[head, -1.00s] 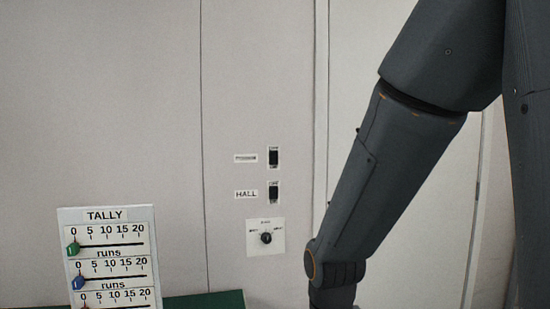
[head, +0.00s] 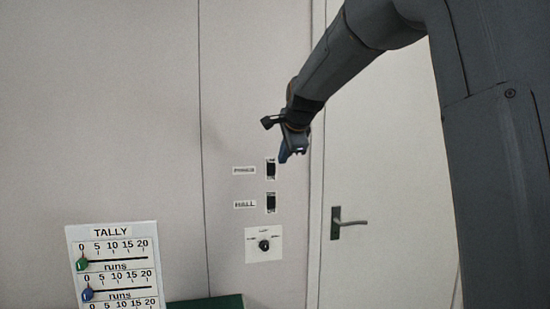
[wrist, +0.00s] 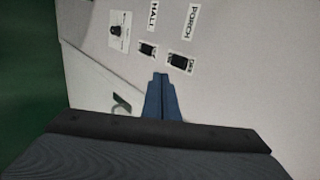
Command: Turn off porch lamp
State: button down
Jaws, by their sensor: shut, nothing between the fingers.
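The porch switch (head: 270,169) is a black rocker on a small white plate on the wall, with a label reading PORCH (head: 244,170) to its left. It also shows in the wrist view (wrist: 180,61). My gripper (head: 283,160) is shut and empty, with blue fingers, just right of and near the upper part of the porch switch in the head view. In the wrist view my fingertips (wrist: 161,76) point toward the wall below the switches, and a gap to the porch switch shows. Whether the fingers touch the wall cannot be told. No lamp is in view.
Below is the HALL switch (head: 270,202), and under it a rotary knob (head: 264,245) on a white plate. A door with a lever handle (head: 347,222) is at right. A TALLY board (head: 112,232) with sliders stands at lower left, beside a green surface (head: 206,302).

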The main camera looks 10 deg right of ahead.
jog(key=shift+w+d+r+m, duration=0.1)
jog(key=shift+w+r+m, duration=0.1)
jog(key=shift+r, duration=0.3)
jog(key=shift+w+r+m, duration=0.1)
jog(key=shift+w+r, duration=0.1)
jog(key=shift+r, duration=0.3)
jog(key=p, duration=0.3)
send_near(273, 167)
notch_tip(273, 167, down, 4)
jog(key=shift+w+p, duration=1.3)
jog(key=shift+w, duration=0.7)
